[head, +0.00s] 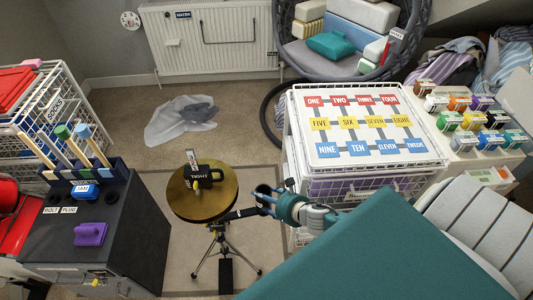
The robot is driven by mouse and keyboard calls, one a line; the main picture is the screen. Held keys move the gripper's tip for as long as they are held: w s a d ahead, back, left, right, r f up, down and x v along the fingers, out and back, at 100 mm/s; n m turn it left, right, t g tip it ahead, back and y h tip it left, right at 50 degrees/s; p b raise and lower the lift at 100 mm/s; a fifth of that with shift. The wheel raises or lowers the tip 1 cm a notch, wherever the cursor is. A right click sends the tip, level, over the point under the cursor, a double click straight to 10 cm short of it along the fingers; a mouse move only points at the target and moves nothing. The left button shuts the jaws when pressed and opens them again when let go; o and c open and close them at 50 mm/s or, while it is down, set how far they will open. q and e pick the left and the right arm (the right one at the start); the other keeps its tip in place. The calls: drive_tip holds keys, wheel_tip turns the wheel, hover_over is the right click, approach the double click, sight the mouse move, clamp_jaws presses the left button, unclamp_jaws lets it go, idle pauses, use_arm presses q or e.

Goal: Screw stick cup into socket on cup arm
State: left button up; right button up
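A round wooden table (188,206) stands on a black tripod, with a black block labelled "TIGHT" (203,174) on top. A black bar (238,214), which looks like the cup arm, sticks out to the right from under the tabletop. My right gripper (262,197) is at the bar's outer end, its arm coming from the right. It is dark and small here; I cannot tell whether it touches the bar or holds anything. I cannot make out the stick cup or the socket for certain. My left gripper is not in view.
A dark cabinet (120,238) at left bears a holder with several upright sticks (75,150) and a purple block (91,233). A white wire basket unit (375,188) with a numbered board stands at right. A large teal panel (370,255) fills the foreground. A plastic bag (182,118) lies behind the table.

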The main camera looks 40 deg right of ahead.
drive_tip(key=o, duration=1.9)
drive_tip(key=shift+f, duration=0.1)
wheel_tip(320, 180, up, 9)
drive_tip(key=p, duration=0.8)
drive_tip(key=shift+w+a+r+m+h, duration=0.4)
drive_tip(key=shift+w+a+r, duration=0.3)
drive_tip(key=shift+w+r, duration=2)
drive_tip(key=shift+w+a+r+m+h, duration=0.25)
drive_tip(key=shift+w+a+r+m, duration=0.35)
drive_tip(key=shift+w+r, duration=2.05)
drive_tip(key=shift+w+a+r+m+h, duration=0.35)
drive_tip(key=shift+w+a+r, duration=0.85)
drive_tip(key=shift+r, duration=2.6)
